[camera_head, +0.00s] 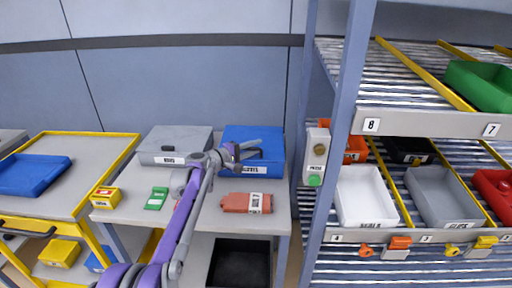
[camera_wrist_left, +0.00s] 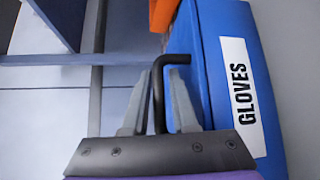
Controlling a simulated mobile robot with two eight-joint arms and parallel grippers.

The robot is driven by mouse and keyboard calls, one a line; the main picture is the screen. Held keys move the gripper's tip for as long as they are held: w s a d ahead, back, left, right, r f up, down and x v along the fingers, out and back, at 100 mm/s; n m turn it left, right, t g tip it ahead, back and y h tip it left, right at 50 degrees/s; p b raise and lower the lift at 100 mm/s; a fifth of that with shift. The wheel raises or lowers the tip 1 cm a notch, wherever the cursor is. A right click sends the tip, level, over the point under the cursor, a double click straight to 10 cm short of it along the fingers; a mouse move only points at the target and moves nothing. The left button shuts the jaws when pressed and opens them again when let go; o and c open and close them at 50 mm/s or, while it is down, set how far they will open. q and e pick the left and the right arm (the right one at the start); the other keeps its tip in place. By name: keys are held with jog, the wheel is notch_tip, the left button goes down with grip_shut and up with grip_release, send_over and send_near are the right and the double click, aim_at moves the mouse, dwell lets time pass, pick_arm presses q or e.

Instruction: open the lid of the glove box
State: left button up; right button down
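The glove box (camera_head: 263,134) is blue and stands at the back right of the small table, its lid looking shut. In the left wrist view its blue side and white GLOVES label (camera_wrist_left: 240,90) fill the right. A black bent handle (camera_wrist_left: 158,85) sits between the two grey fingers of my left gripper (camera_wrist_left: 157,100). Thin gaps show on both sides of the handle, so the fingers look open around it. In the head view my left gripper (camera_head: 243,152) is at the front of the box and covers part of it. My right gripper is not in view.
A grey box (camera_head: 174,141) stands left of the glove box. An orange-red container (camera_head: 246,203), a green item (camera_head: 156,198) and a yellow box (camera_head: 104,197) lie on the table (camera_head: 218,218). A rack post (camera_head: 340,130) with a button panel (camera_head: 316,155) rises close to the right.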

pick_arm(q)
jog(key=shift+w+d, duration=0.2)
jog(key=shift+d, duration=0.05)
grip_shut()
dwell(1.4)
